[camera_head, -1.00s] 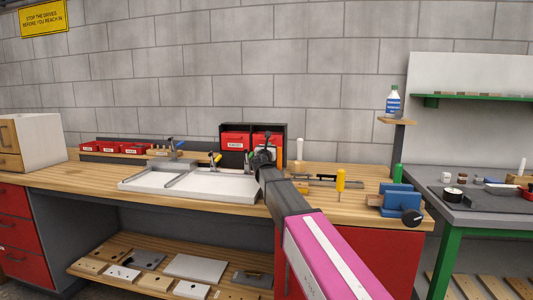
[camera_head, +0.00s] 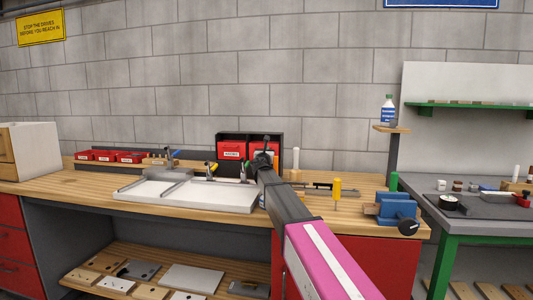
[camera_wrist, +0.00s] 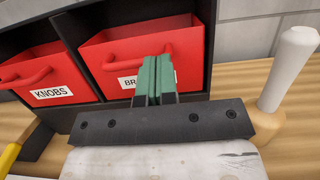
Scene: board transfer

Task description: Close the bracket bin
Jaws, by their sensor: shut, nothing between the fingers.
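The bracket bin (camera_wrist: 120,52) is a red bin with a bar handle, in the right opening of a black cabinet. Its label starts with "BR"; the rest is hidden behind my fingers. It looks tilted in the wrist view, and its front seems to stand slightly out of the cabinet. My gripper (camera_wrist: 153,82) has green fingertips, shut together and empty, in front of this bin's label and handle. I cannot tell whether they touch it. In the head view my gripper (camera_head: 264,160) covers part of the bracket bin (camera_head: 262,148).
The red KNOBS bin (camera_wrist: 35,72) sits left of it in the same cabinet (camera_wrist: 193,80). A white post (camera_wrist: 290,65) on a wooden base stands close on the right. A white tray (camera_head: 215,193), yellow-handled tool (camera_head: 337,187) and blue vise (camera_head: 396,208) are on the bench.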

